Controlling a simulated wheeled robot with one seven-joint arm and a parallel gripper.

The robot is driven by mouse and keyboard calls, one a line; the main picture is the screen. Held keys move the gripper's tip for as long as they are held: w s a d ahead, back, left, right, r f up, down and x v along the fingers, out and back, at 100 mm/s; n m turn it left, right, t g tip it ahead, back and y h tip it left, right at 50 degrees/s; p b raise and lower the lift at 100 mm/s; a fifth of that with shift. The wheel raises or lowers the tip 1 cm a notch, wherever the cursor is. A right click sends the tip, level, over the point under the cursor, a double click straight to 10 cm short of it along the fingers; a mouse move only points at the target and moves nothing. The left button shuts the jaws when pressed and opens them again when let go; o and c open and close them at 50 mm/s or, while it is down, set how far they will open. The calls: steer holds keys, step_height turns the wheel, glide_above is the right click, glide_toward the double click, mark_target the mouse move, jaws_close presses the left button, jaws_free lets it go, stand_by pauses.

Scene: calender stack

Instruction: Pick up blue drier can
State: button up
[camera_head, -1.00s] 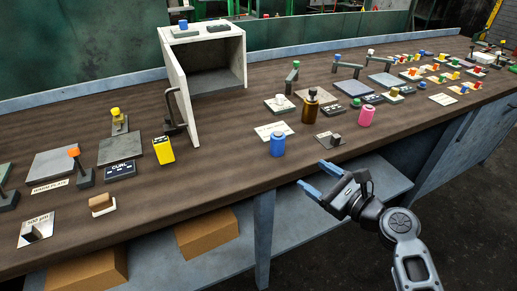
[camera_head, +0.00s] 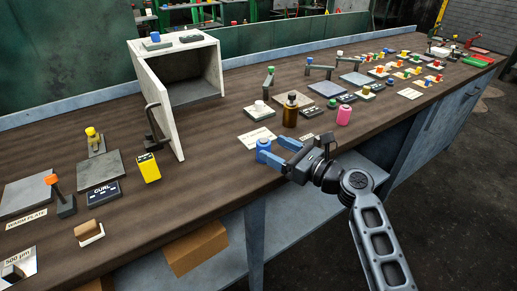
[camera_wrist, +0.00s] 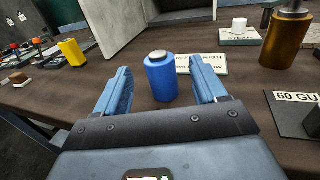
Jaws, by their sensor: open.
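The blue drier can (camera_head: 263,150) stands upright near the front edge of the bench, with a light cap. In the wrist view the can (camera_wrist: 161,78) stands just beyond and between the two blue fingertips. My gripper (camera_head: 274,150) is open and empty; in the wrist view its fingers (camera_wrist: 164,88) are spread to either side of the can's line. In the head view the gripper partly covers the can's lower right side. I cannot tell whether a finger touches it.
A white label card (camera_head: 257,138) lies behind the can. An open white cabinet (camera_head: 165,80) stands behind left, and a yellow block (camera_head: 148,167) is left. Bare bench lies left of the can.

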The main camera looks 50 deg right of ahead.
mark_target(258, 142)
steer(key=w, duration=0.6)
steer(key=shift+w+a+f+p, duration=0.15)
steer(key=shift+w+f+p, duration=0.1)
steer(key=shift+w+p, duration=0.1)
steer(key=shift+c, duration=0.2)
steer(key=c, duration=1.1)
